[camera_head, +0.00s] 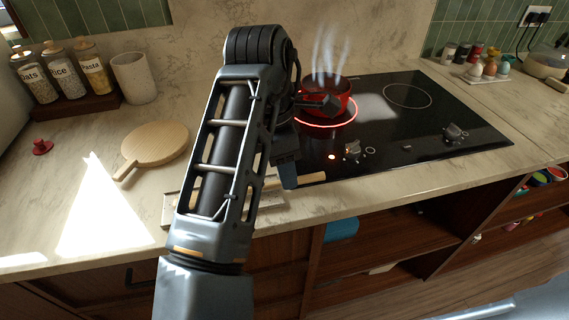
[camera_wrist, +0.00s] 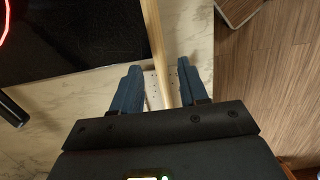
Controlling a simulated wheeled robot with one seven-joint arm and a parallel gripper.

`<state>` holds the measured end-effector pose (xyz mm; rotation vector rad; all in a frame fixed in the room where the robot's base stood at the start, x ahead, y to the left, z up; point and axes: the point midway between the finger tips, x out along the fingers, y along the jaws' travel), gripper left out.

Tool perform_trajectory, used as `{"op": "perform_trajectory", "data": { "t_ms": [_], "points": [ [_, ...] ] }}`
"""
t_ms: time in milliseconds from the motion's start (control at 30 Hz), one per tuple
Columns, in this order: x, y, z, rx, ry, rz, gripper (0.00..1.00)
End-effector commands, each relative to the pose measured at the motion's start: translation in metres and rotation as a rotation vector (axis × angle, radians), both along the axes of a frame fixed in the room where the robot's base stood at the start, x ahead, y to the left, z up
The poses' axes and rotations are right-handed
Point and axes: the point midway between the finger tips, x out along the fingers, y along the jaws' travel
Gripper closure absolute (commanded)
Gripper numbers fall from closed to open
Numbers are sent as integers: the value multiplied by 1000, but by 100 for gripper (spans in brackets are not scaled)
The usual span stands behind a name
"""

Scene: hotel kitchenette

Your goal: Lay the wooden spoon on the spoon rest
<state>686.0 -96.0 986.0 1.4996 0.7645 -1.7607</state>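The wooden spoon's pale handle (camera_head: 312,178) shows at the counter's front edge, just right of my gripper (camera_head: 287,172). In the wrist view the handle (camera_wrist: 156,45) runs between the two blue fingers of my gripper (camera_wrist: 159,82). The fingers stand apart, with a visible gap on each side of the handle. My arm hides much of the spoon, including its bowl. A pale, flat, tray-like piece (camera_head: 273,202), perhaps the spoon rest, lies partly hidden under my arm. I cannot tell whether the spoon touches it.
A steaming red pot (camera_head: 337,98) stands on a glowing ring of the black cooktop (camera_head: 430,115). A round wooden board (camera_head: 155,146), a red lid (camera_head: 42,147) and jars (camera_head: 62,72) are at left. Open shelves (camera_head: 375,245) lie below the counter. Counter left of my arm is mostly clear.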

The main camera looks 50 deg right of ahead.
Motion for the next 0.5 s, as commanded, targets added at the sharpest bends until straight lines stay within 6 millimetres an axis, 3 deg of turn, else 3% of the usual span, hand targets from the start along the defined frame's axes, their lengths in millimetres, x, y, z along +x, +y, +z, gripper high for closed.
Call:
{"op": "perform_trajectory", "data": {
  "t_ms": [333, 500],
  "points": [
    [0, 0, 2, 1, -1, 0, 48],
    [2, 3, 20, 1, -3, 0, 48]
  ]
}}
